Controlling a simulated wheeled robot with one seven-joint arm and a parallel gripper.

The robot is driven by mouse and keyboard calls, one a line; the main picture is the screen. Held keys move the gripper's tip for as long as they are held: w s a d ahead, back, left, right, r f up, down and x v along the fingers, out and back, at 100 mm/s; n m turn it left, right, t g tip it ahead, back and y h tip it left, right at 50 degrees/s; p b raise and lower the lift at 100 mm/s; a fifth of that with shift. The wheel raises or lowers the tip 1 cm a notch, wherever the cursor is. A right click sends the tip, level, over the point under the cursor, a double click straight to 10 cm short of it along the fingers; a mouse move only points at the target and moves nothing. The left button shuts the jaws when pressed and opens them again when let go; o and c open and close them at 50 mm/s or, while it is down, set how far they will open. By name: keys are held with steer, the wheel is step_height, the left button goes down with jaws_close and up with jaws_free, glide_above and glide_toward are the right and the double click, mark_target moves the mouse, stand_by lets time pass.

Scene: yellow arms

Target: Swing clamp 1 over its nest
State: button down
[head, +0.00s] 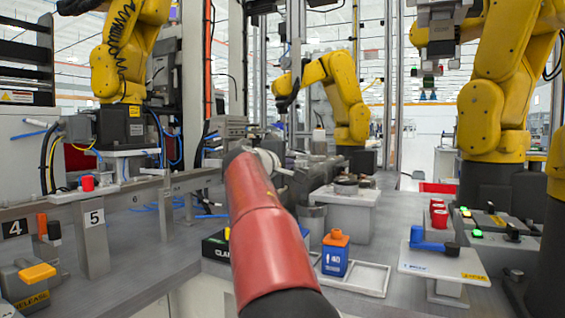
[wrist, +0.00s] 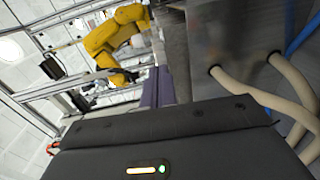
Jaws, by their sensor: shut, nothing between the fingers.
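A blue lever-like piece (head: 432,243) lies on a white plate (head: 425,262) on a short post at the right in the head view. The plate's small print is hard to read, so I cannot tell if this is clamp 1. A black block (head: 214,247) left of my red arm has lettering starting "CLA", partly hidden by the arm. My gripper (head: 270,160) is at the far end of my arm, over the middle of the bench, apart from the blue piece. Its dark housing fills the bottom of the wrist view. The gripper is shut and empty; its fingertips are unclear.
A blue container with an orange top (head: 335,255) stands by a white tray frame (head: 362,278). Numbered posts, including 5 (head: 94,232), line the left. Yellow robot arms (head: 345,95) stand behind. A grey box with hoses (wrist: 228,45) is close in the wrist view.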

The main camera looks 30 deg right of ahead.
steer(key=shift+s+d+p, duration=0.1)
steer(key=shift+d+p, duration=0.2)
steer(key=shift+d, duration=0.75)
